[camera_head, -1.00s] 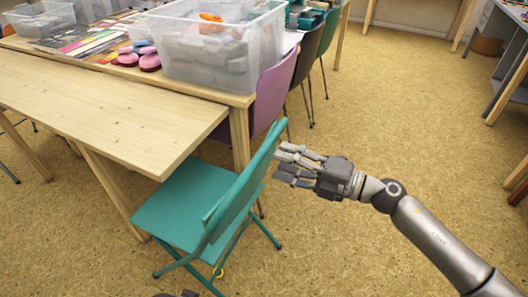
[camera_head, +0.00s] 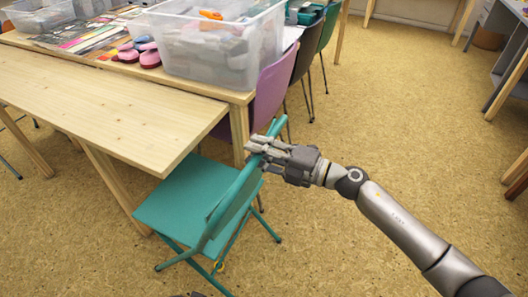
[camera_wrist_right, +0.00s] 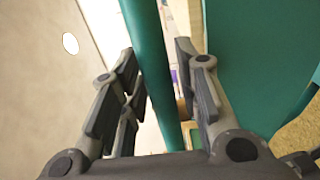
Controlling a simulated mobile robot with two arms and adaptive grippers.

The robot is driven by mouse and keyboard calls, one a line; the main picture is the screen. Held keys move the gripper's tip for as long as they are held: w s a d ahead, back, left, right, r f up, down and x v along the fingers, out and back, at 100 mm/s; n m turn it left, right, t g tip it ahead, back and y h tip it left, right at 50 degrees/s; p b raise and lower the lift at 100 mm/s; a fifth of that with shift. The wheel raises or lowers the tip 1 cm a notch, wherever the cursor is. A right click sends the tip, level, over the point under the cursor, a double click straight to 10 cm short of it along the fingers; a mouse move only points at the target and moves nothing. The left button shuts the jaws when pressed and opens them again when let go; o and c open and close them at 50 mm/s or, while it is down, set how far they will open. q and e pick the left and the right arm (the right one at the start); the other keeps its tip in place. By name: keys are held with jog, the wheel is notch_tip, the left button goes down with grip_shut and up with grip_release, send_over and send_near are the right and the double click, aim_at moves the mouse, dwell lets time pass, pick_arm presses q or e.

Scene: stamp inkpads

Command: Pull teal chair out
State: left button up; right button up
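The wooden table (camera_head: 110,115) bears a clear plastic bin (camera_head: 215,55), magazines and pink-soled stamps. A purple chair (camera_head: 270,92) stands just behind the teal chair, with darker chairs beyond. The floor (camera_head: 400,130) to the right is open.

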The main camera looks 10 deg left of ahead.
grip_shut()
jog(key=shift+r, duration=0.1)
dwell(0.3)
